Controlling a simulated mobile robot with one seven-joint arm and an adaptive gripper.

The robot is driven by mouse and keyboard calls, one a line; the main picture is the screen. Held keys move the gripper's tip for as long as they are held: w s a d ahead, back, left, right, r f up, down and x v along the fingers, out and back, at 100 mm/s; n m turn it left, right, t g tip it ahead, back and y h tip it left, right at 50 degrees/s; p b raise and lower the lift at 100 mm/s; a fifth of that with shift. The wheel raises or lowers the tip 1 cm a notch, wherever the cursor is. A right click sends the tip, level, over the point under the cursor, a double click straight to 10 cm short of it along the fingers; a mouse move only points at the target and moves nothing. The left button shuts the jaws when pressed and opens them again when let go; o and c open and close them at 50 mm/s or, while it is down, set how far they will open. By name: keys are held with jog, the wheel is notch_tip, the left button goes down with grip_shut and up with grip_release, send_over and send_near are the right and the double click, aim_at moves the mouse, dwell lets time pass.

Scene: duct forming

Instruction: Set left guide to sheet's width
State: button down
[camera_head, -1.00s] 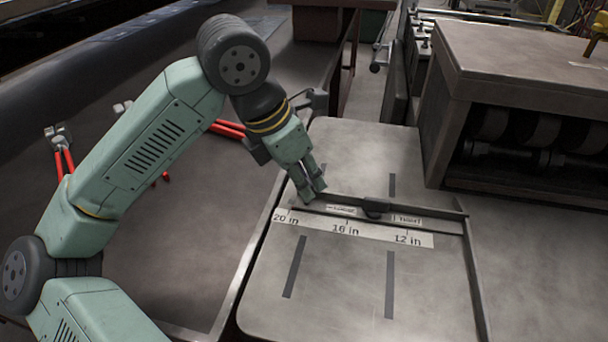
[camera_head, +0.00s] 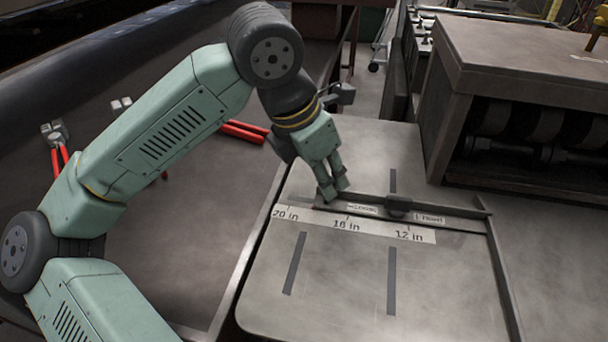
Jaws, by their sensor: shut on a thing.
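The guide is a dark metal bar (camera_head: 455,212) lying across the grey feed table. It joins a long rail (camera_head: 503,275) running toward the front at the right. A dark knob (camera_head: 398,204) sits on the bar between a label on its left and a "TIGHT" label (camera_head: 429,219). My gripper (camera_head: 334,193) is shut on the bar's left end, and its fingers hide that end. A white scale (camera_head: 375,229) marked 20 in, 16 in and 12 in lies in front of the bar. No sheet is recognizable.
The feed table (camera_head: 335,290) is bare in front of the scale, with dark slots in it. A roller machine (camera_head: 530,100) stands at the back right. Red-handled tools (camera_head: 60,150) lie on the dark surface at left.

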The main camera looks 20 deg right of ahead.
jog(key=s+d, duration=0.2)
jog(key=d, duration=0.1)
jog(key=s+d+b, duration=0.1)
jog(key=d, duration=0.1)
jog(key=shift+s+d, duration=0.15)
jog(key=shift+s, duration=0.15)
jog(key=c, duration=1.4)
grip_release()
jog(key=v, duration=1.2)
